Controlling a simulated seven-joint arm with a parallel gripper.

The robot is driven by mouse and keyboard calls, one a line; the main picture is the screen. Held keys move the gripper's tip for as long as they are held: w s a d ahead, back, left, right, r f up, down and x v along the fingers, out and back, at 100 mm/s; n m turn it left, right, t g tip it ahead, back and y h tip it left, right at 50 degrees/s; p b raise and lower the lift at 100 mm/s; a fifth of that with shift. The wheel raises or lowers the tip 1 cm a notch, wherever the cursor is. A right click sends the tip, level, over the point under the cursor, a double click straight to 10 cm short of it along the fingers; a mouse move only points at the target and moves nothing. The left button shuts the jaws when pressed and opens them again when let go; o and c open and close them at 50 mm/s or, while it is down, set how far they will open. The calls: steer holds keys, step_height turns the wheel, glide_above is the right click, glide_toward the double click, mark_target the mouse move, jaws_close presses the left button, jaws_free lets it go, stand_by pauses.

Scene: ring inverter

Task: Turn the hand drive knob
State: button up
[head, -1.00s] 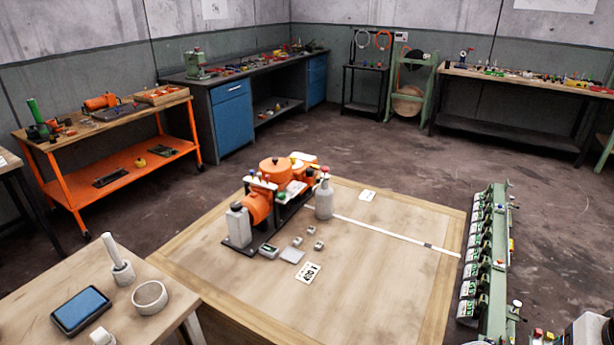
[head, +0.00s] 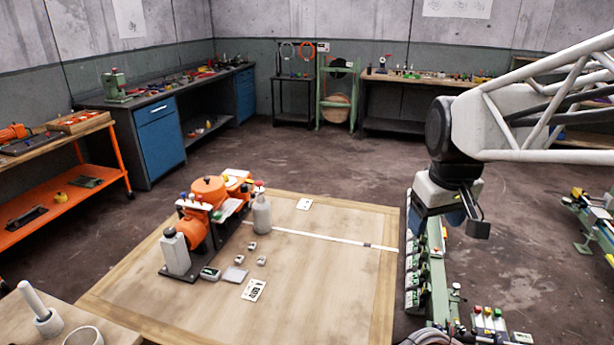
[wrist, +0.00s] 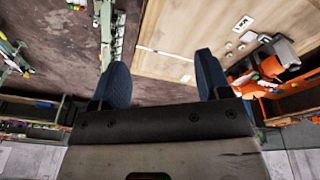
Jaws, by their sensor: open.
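An orange and dark machine (head: 207,188) stands at the left of the wooden table top (head: 330,285), with several small coloured knobs on it. Which of them is the hand drive knob I cannot tell at this size. The machine shows at the right of the wrist view (wrist: 287,54). My gripper (head: 441,217) hangs in the air at the right, over or near the green rack and well apart from the machine. In the wrist view its two blue fingers (wrist: 163,75) are spread wide with nothing between them.
A grey bottle (head: 262,217) stands beside the machine. Small blocks and a printed card (head: 254,290) lie on the table. A green rack (head: 415,270) runs along the table's right edge. The table's middle right is clear except for a white strip (head: 320,239).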

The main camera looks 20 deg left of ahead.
steer(key=w+a+f+n, duration=0.1)
steer(key=w+a+n, duration=0.2)
steer(key=w+a, duration=0.55)
steer(key=w+a+f+n+g, duration=0.1)
steer(key=w+a+n, duration=0.25)
steer(key=a, duration=1.05)
steer(key=w+a+f+n, duration=0.25)
steer(key=w+a, duration=0.45)
steer(key=a, duration=0.5)
steer(key=n+g, duration=0.1)
steer(key=n, duration=0.9)
glide_above(168, 230)
step_height(168, 230, down, 18)
steer(key=shift+s+d+r, duration=0.1)
steer(key=shift+f, duration=0.2)
steer(key=shift+f, duration=3.75)
steer(key=shift+c, duration=0.2)
steer(key=c, duration=0.9)
